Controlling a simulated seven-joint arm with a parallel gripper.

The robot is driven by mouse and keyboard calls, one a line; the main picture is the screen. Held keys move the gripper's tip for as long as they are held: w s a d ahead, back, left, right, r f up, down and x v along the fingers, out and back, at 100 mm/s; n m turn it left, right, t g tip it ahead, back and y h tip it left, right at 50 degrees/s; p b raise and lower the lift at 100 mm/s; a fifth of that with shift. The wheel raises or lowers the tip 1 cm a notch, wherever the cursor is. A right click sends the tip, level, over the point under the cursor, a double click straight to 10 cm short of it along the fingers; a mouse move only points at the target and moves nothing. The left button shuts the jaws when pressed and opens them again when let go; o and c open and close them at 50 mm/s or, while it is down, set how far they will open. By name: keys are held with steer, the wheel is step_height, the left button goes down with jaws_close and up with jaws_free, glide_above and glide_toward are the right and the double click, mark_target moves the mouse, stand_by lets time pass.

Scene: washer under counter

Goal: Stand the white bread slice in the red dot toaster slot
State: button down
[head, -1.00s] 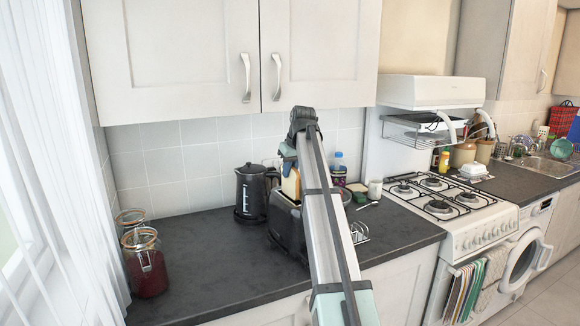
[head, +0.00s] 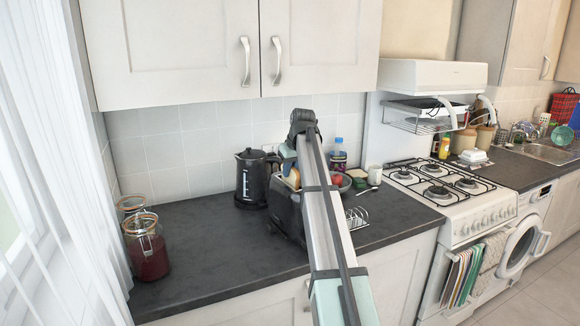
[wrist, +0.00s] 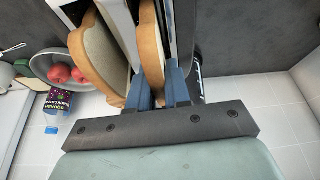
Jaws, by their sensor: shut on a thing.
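The black toaster (head: 287,212) stands on the counter, partly behind my arm. My gripper (wrist: 160,84) points down over it, shut on a brown-crusted bread slice (wrist: 151,45), which I take for the white bread slice. In the wrist view the held slice is upright, nearly edge-on, and its lower part goes down at one toaster slot. Whether it touches the bottom is hidden. A second bread slice (wrist: 97,50) with a pale face stands to its left, across a light divider. In the head view a bread slice (head: 294,179) shows just above the toaster. No red dot is visible.
A black kettle (head: 252,178) stands close to the toaster's left. A bowl with red fruit (wrist: 57,70), a blue-capped bottle (head: 338,153) and a toast rack (head: 357,217) are to its right. Glass jars (head: 146,248) stand far left; the counter between is clear.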

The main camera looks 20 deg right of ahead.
steer(key=shift+f, duration=0.15)
steer(key=c, duration=1)
jaws_free()
steer(key=shift+r, duration=0.2)
steer(key=shift+r, duration=3.35)
